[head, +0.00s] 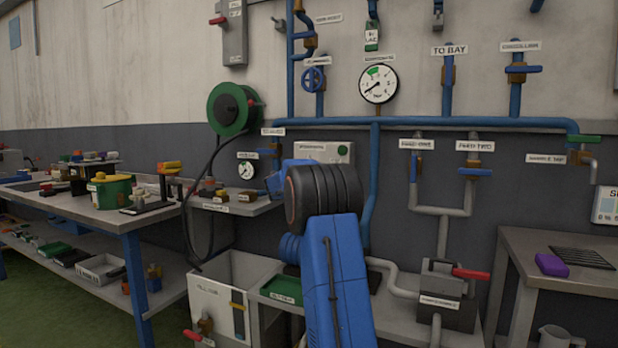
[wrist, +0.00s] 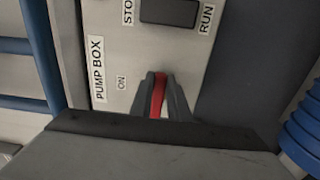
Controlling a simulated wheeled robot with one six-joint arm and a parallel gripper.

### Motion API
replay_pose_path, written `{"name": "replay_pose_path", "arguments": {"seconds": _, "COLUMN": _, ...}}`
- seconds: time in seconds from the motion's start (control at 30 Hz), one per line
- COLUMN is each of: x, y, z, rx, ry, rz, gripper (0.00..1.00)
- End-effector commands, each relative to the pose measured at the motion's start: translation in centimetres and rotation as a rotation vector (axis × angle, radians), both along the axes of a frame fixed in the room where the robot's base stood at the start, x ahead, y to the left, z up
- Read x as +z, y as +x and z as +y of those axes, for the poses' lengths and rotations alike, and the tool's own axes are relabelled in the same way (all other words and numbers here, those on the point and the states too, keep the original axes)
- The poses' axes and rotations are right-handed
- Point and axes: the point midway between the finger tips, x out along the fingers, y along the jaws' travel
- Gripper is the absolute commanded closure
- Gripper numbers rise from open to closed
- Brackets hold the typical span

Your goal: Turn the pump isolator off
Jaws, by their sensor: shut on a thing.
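In the wrist view, a grey panel labelled PUMP BOX (wrist: 97,68) fills the middle. My gripper (wrist: 161,80) is shut on the red handle, with one dark finger on each side. The handle's lower end is hidden by the gripper body, and no OFF label shows. In the head view my arm blocks the sight of my fingertips and of the red handle they hold.
A black switch (wrist: 169,11) with STOP and RUN labels is on the same panel. In the head view, blue pipes (head: 440,122) with valves and a gauge (head: 378,85) line the wall. Workbenches (head: 90,205) stand left; a grey table (head: 565,245) stands right.

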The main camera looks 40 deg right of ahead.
Motion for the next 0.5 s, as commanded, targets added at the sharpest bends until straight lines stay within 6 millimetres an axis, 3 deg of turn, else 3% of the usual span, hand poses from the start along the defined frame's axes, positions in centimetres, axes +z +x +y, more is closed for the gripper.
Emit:
{"name": "replay_pose_path", "arguments": {"seconds": 0.2, "x": -0.32, "y": 0.09, "z": 0.06, "rx": 0.001, "ry": 0.003, "rz": 0.002, "gripper": 1.00}}
{"name": "replay_pose_path", "arguments": {"seconds": 0.23, "x": -0.32, "y": 0.09, "z": 0.06, "rx": 0.001, "ry": 0.003, "rz": 0.002, "gripper": 0.80}}
{"name": "replay_pose_path", "arguments": {"seconds": 0.3, "x": -0.30, "y": 0.08, "z": 0.05, "rx": 0.001, "ry": 0.003, "rz": 0.002, "gripper": 0.66}}
{"name": "replay_pose_path", "arguments": {"seconds": 0.5, "x": -0.15, "y": 0.04, "z": 0.03, "rx": 0.000, "ry": 0.001, "rz": 0.002, "gripper": 0.66}}
